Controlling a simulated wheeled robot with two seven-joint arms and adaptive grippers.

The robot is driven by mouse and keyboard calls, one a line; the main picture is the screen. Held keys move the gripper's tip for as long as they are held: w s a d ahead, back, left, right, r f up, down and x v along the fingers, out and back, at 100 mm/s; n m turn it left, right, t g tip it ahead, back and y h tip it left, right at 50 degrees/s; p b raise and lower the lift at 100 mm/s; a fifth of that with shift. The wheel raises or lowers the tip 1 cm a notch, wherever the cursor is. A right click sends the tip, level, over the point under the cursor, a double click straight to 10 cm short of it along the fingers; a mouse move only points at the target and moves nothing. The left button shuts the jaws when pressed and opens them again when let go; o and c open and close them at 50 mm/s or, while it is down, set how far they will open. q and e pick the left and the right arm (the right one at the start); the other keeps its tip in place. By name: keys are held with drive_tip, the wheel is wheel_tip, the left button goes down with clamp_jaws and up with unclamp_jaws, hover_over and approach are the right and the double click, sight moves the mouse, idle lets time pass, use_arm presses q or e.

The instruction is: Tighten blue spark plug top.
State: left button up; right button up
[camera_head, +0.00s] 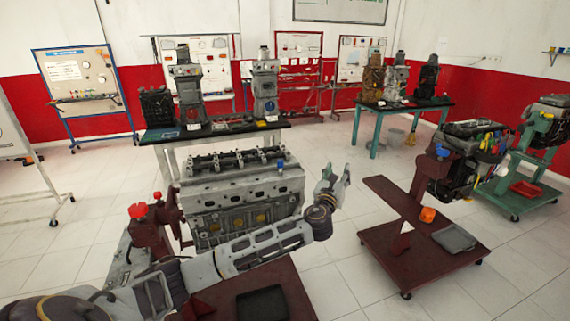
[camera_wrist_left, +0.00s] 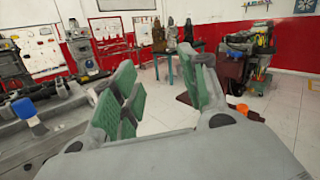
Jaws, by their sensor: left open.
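The blue spark plug top (camera_head: 281,163) stands on the right end of the engine block's upper face in the head view. It also shows at the left edge of the left wrist view (camera_wrist_left: 24,108). The grey engine block (camera_head: 240,190) is on a dark red stand. My left gripper (camera_head: 334,184) is to the right of the block, apart from the plug top. In the left wrist view its green-padded fingers (camera_wrist_left: 168,85) are spread with nothing between them. My right gripper is not in view.
A dark red stand (camera_head: 380,238) on the right carries another engine and an orange part (camera_head: 427,214). A black tray (camera_head: 262,303) lies on the near stand's base. Tables with engine parts stand behind. White floor between the stands is clear.

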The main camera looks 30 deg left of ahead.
use_arm(q)
drive_tip(key=s+a+n+g+y, duration=0.3)
drive_tip(key=a+n+y, duration=0.1)
drive_tip(key=a+y, duration=0.2)
drive_tip(key=n+g+y, duration=0.2)
drive_tip(key=g+y, duration=0.2)
drive_tip(key=y, duration=0.1)
approach(281, 163)
drive_tip(key=v, duration=0.3)
drive_tip(key=shift+w+r, duration=0.1)
drive_tip(key=shift+w, duration=0.2)
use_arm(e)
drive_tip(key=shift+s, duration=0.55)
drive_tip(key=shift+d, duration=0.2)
use_arm(q)
drive_tip(key=p+x, duration=0.2)
drive_tip(key=x, duration=0.9)
drive_tip(key=shift+a, duration=0.25)
drive_tip(key=shift+x, duration=1.25)
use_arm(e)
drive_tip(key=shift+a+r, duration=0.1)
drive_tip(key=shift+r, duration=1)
use_arm(q)
clamp_jaws()
